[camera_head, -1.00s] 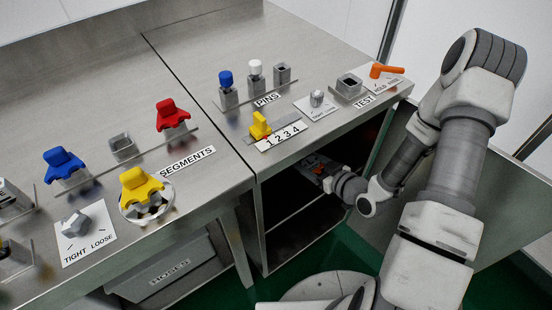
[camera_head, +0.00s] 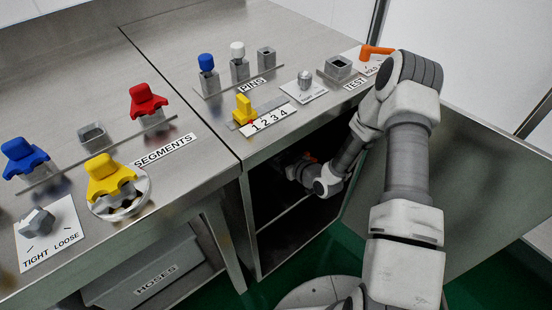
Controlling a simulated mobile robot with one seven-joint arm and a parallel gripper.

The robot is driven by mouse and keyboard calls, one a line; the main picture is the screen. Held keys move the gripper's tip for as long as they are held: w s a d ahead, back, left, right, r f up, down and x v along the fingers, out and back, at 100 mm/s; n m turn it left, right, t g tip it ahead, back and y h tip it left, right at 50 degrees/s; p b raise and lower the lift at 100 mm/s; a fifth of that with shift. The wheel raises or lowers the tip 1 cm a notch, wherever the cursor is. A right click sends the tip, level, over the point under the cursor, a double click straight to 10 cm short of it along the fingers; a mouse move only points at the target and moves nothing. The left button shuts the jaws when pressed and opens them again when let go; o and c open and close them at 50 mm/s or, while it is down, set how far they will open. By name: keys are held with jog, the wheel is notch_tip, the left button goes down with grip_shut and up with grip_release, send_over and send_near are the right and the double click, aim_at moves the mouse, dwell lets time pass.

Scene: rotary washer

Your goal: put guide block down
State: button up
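My gripper (camera_head: 292,166) is inside the dark open cabinet (camera_head: 283,222) under the right worktop. Its fingers are in shadow and too small to tell whether they are open or shut. A small orange patch (camera_head: 309,157) shows beside it. I cannot make out a guide block in or near the fingers. A yellow piece (camera_head: 243,109) stands on the slotted strip behind the "1 2 3 4" label (camera_head: 268,119) on the worktop above; I cannot tell whether it is the guide block.
The cabinet door (camera_head: 440,185) stands open at the right. Pin holders with a blue pin (camera_head: 207,75) and a white pin (camera_head: 238,62), a test socket (camera_head: 338,67) and an orange handle (camera_head: 375,51) line the worktop. Red (camera_head: 149,104), yellow (camera_head: 112,182) and blue (camera_head: 24,159) segments stand at left.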

jog(key=shift+f, duration=0.15)
jog(key=o, duration=1.3)
jog(key=shift+c, duration=0.2)
jog(key=shift+s+d+r, duration=0.1)
jog(key=shift+d+r, duration=0.05)
jog(key=shift+r, duration=0.15)
jog(key=p+v, duration=0.4)
jog(key=v, duration=0.6)
jog(key=shift+s+d+r, duration=0.15)
jog(key=shift+s+d, duration=0.05)
jog(key=shift+s, duration=0.1)
jog(key=shift+s+d+r, duration=0.1)
jog(key=shift+s+d, duration=0.1)
jog(key=shift+s, duration=0.2)
